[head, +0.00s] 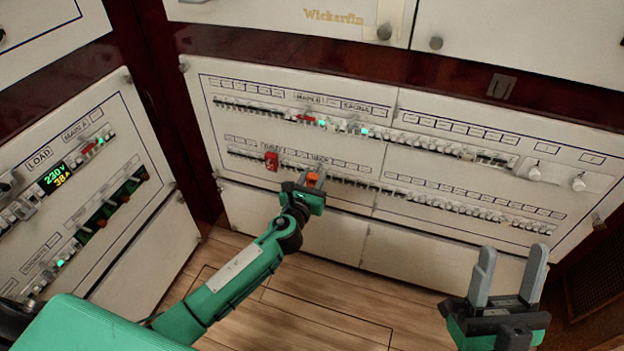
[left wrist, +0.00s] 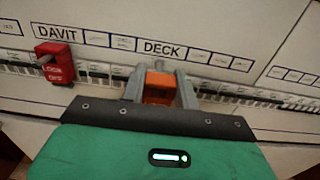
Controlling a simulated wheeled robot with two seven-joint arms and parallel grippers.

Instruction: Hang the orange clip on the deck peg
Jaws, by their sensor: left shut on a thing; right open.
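My left gripper (head: 313,178) is shut on the orange clip (head: 313,182), in front of the lower breaker row of the white panel. In the left wrist view the orange clip (left wrist: 158,87) sits between the two grey fingers, just below the DECK label (left wrist: 163,48). A small grey stub (left wrist: 159,66) shows right above the clip and may be the deck peg; I cannot tell whether the clip touches it. My right gripper (head: 511,270) is open and empty, at the lower right of the head view, away from the panel.
A red lock-off piece (left wrist: 54,62) hangs under the DAVIT label, left of my left gripper; it also shows in the head view (head: 271,161). Breaker rows run along the white panel (head: 350,236). A side panel (head: 100,235) with a lit display stands left. The wooden floor (head: 330,300) is clear.

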